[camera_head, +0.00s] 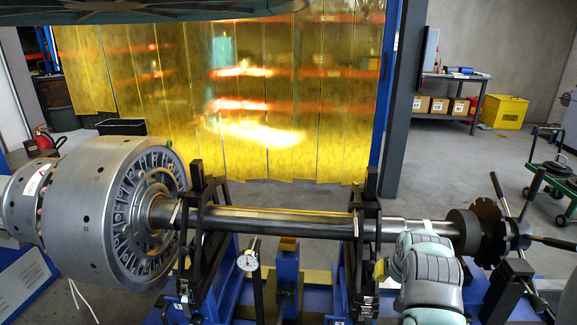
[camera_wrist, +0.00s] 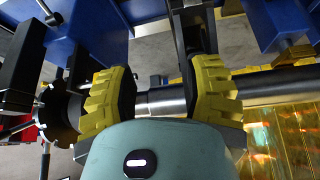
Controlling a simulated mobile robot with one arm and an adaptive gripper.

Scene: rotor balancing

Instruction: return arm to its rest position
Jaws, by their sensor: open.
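My arm (camera_head: 430,268), teal and grey, stands at the lower right of the head view, in front of the right end of the rotor shaft (camera_head: 285,222). In the wrist view my gripper (camera_wrist: 163,88) is open, with its two yellow ridged pads wide apart. The steel shaft (camera_wrist: 165,102) shows behind the gap between the pads. I see nothing held. In the head view the fingers are mostly hidden, and I cannot tell whether they touch the shaft.
A large grey rotor drum (camera_head: 95,210) is at the left. Black support stands (camera_head: 366,235) hold the shaft. A dark toothed disc (camera_head: 490,230) and handles are close to my arm's right. A dial gauge (camera_head: 247,261) stands in front.

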